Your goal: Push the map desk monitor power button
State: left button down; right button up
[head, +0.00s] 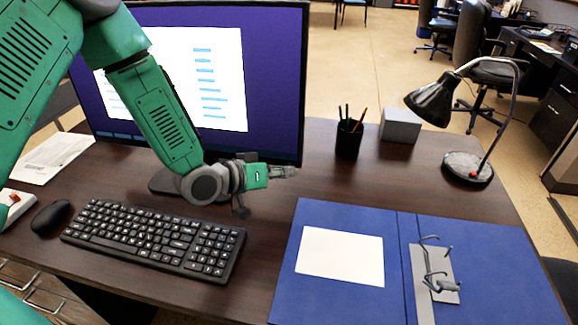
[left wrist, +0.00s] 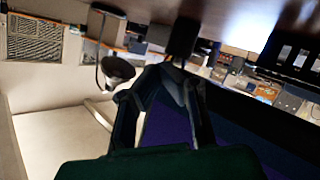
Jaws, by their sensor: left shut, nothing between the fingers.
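The monitor (head: 270,70) stands on the desk with its screen lit: a white window on a purple background. I cannot make out its power button in either view. My left gripper (head: 290,172) is shut and empty. It points right, just in front of the monitor's lower right corner; I cannot tell whether it touches the bezel. In the left wrist view, which is turned over, the closed fingers (left wrist: 170,75) show in front, with the purple screen (left wrist: 165,128) seen behind them. My right gripper is not in view.
On the desk (head: 262,205) are a black keyboard (head: 155,238), a mouse (head: 50,216), an open blue binder (head: 340,225), a pen cup (head: 348,141), a grey box (head: 400,126) and a desk lamp (head: 432,101). The desk right of the monitor, before the cup, is clear.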

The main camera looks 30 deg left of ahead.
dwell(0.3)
pick_arm(q)
jog(key=shift+s+d, duration=0.15)
jog(key=shift+s, duration=0.35)
jog(key=shift+s, duration=0.1)
jog(key=s, duration=0.2)
jog(key=s+d+p, duration=0.1)
jog(key=s, duration=0.2)
jog(key=shift+s+d+r, duration=0.25)
jog(key=shift+s, duration=0.05)
jog(key=shift+r, duration=0.1)
